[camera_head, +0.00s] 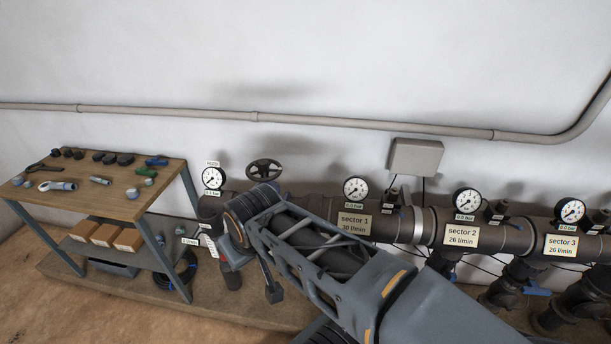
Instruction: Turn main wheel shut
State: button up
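The main wheel (264,170) is a small dark spoked handwheel. It stands above the left end of the dark manifold pipe (310,205), against the white wall. My arm reaches in from the lower right, and its end is just below and in front of the wheel, hiding the wheel's lower mounting. My gripper (252,273) points downward, with two finger-like parts spread apart and floor showing between them. It seems open and empty. It is below the wheel, and I see no contact with it.
A workbench (130,205) with tools and fittings stands at left, with boxes on its lower shelf. A pressure gauge (213,178) is left of the wheel. Sector 1 (354,222), sector 2 (461,234) and sector 3 (561,245) plates and more gauges line the pipe. A grey box (415,157) hangs above.

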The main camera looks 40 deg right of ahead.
aim_at(262, 165)
jog(key=z, duration=0.35)
jog(key=k, duration=0.65)
jog(key=u, duration=0.95)
jog(key=i, duration=1.3)
jog(key=z, duration=0.45)
jog(key=i, duration=0.4)
jog(key=z, duration=0.5)
